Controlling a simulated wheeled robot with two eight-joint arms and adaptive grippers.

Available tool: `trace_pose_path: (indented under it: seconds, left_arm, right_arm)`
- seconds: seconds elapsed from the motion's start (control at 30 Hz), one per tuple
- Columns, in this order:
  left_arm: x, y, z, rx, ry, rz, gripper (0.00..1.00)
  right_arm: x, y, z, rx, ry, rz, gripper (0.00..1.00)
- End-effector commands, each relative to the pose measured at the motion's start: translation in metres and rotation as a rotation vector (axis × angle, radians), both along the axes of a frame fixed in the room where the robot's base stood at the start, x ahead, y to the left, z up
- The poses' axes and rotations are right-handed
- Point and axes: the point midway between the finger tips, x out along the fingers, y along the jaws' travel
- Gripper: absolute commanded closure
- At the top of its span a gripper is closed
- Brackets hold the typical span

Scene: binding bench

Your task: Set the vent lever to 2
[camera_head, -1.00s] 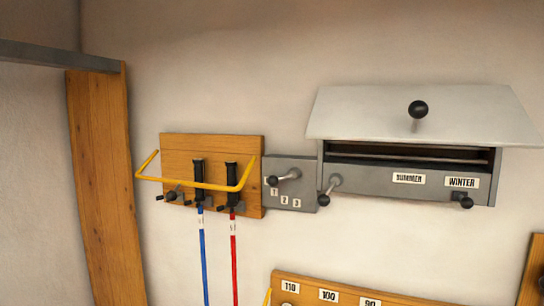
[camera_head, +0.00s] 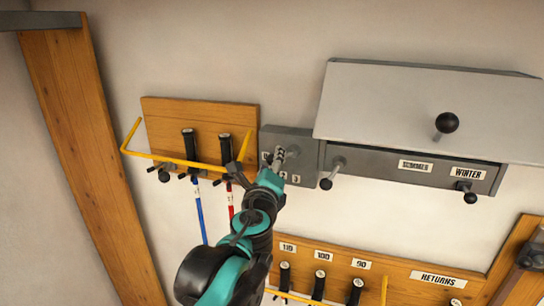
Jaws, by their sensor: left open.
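The small grey plate (camera_head: 305,141) with number labels is on the wall between the wooden rack board and the grey vent box. Its lever (camera_head: 293,151) shows only in part. Its dark knob end, to the left, is mostly covered by my left gripper (camera_head: 277,158). The 2 and 3 labels (camera_head: 296,179) show just below, partly crowded by the gripper. My left gripper is open, with its fingers at the lever's knob end; whether they touch it I cannot tell. My right gripper is not in view.
A wooden board (camera_head: 165,118) with a yellow rail (camera_head: 170,158) and black-handled tools is close on the left. The vent box (camera_head: 400,110) with its own knobbed levers is close on the right. A lower rack (camera_head: 400,271) with numbered labels is below.

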Motion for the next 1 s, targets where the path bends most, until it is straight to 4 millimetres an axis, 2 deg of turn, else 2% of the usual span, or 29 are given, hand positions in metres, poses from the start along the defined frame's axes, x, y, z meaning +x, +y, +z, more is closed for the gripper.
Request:
trace_pose_path:
  seconds: [0.1,0.2,0.47,0.5,0.67,0.7,1.0]
  left_arm:
    - [0.015,-0.002,0.001,-0.001,0.000,0.001,0.51]
    - [0.021,-0.002,0.000,-0.001,0.000,0.001,0.51]
    - [0.023,-0.002,0.000,-0.002,0.000,0.001,0.51]
    - [0.023,-0.002,0.000,-0.002,0.000,0.001,0.53]
    - [0.023,-0.002,0.000,-0.002,0.000,0.001,0.95]
    - [0.023,-0.002,0.000,-0.002,0.000,0.001,1.00]
    - [0.022,-0.003,0.000,-0.002,0.001,-0.001,1.00]
  right_arm:
    - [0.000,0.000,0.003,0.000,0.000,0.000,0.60]
    - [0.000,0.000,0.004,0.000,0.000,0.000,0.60]
    - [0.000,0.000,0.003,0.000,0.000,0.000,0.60]
    - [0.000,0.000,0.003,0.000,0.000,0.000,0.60]
    - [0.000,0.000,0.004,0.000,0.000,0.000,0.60]
    - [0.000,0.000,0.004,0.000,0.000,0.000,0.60]
    - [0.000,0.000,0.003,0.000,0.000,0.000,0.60]
